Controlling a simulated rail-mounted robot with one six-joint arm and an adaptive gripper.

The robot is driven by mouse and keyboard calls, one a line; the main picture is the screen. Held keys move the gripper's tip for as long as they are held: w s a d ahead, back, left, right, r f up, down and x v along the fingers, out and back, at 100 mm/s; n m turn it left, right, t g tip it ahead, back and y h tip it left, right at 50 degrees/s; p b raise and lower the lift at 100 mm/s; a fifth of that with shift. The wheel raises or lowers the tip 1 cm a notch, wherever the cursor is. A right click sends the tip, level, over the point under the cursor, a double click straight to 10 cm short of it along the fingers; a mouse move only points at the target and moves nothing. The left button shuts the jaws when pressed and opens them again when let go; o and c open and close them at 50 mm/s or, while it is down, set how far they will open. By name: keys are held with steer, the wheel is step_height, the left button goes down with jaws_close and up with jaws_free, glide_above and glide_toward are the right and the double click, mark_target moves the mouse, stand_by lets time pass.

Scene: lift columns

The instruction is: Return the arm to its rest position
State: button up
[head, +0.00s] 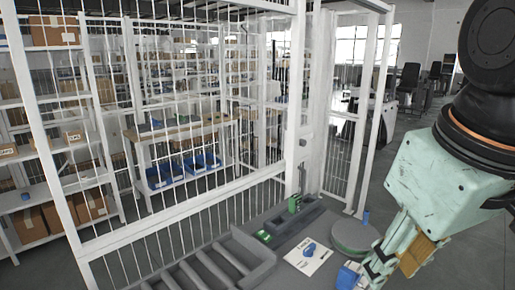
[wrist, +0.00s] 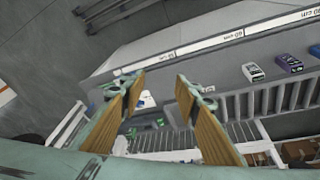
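My arm comes in from the right edge of the head view. My gripper (head: 378,264) points down and to the left, above the right end of the grey work surface. In the wrist view my gripper (wrist: 160,82) shows two fingers with wood-coloured pads. They are spread apart with a clear gap and nothing held between them. Part of the gripper's lower end is cut off or crowded by a blue object (head: 348,276) in the head view, and I cannot tell if they touch.
A white mesh fence (head: 190,205) stands left. The wrist view shows a labelled ledge (wrist: 230,38) with a white-and-black box (wrist: 254,72) and a purple box (wrist: 289,64).

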steer(key=s+f+m, duration=0.1)
steer(key=s+m, duration=0.2)
steer(key=s, duration=0.3)
steer(key=shift+s+f+t, duration=0.25)
steer(key=shift+s+t, duration=0.05)
steer(key=shift+s, duration=0.1)
